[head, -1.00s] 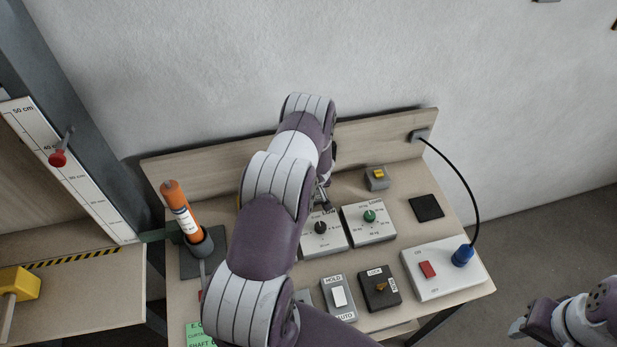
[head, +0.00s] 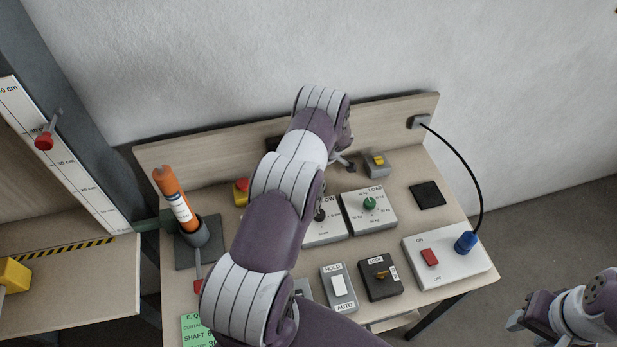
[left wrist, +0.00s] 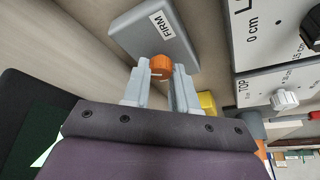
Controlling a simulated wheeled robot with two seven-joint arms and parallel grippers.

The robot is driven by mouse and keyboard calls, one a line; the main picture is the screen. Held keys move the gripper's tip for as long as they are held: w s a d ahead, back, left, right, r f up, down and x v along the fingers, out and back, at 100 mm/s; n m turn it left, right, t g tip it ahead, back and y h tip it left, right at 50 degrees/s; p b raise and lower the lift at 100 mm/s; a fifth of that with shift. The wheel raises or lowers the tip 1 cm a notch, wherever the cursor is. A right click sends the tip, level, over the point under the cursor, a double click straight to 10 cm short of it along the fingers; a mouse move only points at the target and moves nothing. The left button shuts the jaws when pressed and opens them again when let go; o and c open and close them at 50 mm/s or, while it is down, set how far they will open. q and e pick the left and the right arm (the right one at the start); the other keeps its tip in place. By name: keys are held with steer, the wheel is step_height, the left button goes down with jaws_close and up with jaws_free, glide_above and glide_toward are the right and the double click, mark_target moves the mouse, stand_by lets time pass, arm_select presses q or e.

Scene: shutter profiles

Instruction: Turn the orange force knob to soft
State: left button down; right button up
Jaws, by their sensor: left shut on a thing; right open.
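The orange force knob (left wrist: 161,62) sits on a grey box with a FIRM label (left wrist: 150,32) in the left wrist view. My left gripper (left wrist: 160,76) is shut on the knob, one pale finger on each side. The SOFT label is not visible. In the head view my left arm covers the knob and most of its box. My right gripper (head: 515,321) is open and empty at the lower right, away from the table.
The table (head: 440,196) holds a green LOAD dial (head: 370,203), a HOLD/AUTO switch (head: 338,286), a LOCK switch (head: 381,275) and a red ON/OFF switch (head: 429,257). An orange tube (head: 173,195) stands in a holder at left. A backboard (head: 390,128) closes the rear.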

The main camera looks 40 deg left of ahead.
arm_select(q)
steer(key=shift+n+g+b, duration=0.3)
steer(key=shift+n+b, duration=0.3)
steer(key=shift+n, duration=0.1)
steer(key=c, duration=0.9)
jaws_free()
steer(key=b+v, duration=0.3)
steer(key=v, duration=0.9)
steer(key=shift+r+b, duration=0.35)
steer(key=shift+r, duration=0.05)
steer(key=shift+w, duration=0.1)
